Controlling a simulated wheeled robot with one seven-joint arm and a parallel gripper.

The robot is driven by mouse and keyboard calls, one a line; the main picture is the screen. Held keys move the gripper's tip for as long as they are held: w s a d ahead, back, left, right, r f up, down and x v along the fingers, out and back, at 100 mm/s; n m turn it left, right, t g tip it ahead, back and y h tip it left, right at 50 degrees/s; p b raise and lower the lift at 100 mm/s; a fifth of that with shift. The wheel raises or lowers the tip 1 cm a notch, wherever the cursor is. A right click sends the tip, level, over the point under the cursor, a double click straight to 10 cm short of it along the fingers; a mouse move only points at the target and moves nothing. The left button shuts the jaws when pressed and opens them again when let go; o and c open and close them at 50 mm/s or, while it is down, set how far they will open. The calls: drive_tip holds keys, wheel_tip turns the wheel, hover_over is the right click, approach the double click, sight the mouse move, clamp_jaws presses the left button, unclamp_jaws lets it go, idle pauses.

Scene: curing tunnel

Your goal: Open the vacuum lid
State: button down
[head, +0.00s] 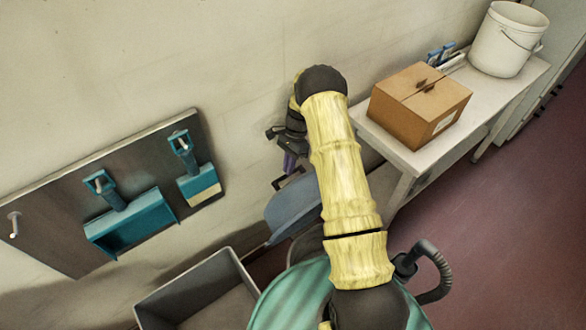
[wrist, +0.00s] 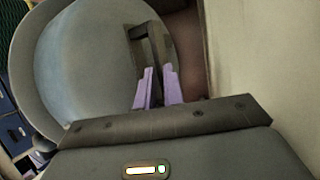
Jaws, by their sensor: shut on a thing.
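The vacuum has a teal body (head: 285,300) low in the head view, partly hidden behind my arm. Its blue-grey lid (head: 293,210) stands tilted up from the body, near the wall. In the wrist view the round lid (wrist: 85,60) fills the upper left. A dark, angular lid handle (head: 287,178) sticks out from the lid; it also shows in the wrist view (wrist: 143,30). My gripper (head: 290,163) has purple fingers, which in the wrist view (wrist: 158,78) are shut on the handle. The exact contact is partly hidden.
The wall (head: 240,60) is close behind my gripper. A grey open bin (head: 190,278) stands left of the vacuum. A panel (head: 60,210) with teal dustpans hangs on the wall. A bench (head: 400,150) at right bears a cardboard box (head: 418,105) and white bucket (head: 500,45). Floor at right is clear.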

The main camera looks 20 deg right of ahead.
drive_tip(key=shift+s+d+f+g, duration=0.2)
drive_tip(key=shift+s+f, duration=0.2)
drive_tip(key=shift+f, duration=0.2)
drive_tip(key=shift+s+d+f+g, duration=0.1)
drive_tip(key=shift+s+d+f, duration=0.1)
drive_tip(key=shift+s+f, duration=0.3)
drive_tip(key=c, duration=1.4)
unclamp_jaws()
drive_tip(key=shift+w+f, duration=0.1)
drive_tip(key=shift+w, duration=0.05)
drive_tip(key=shift+o, duration=0.6)
drive_tip(key=shift+w, duration=0.15)
drive_tip(key=shift+w+a+r, duration=0.1)
drive_tip(key=shift+r, duration=0.15)
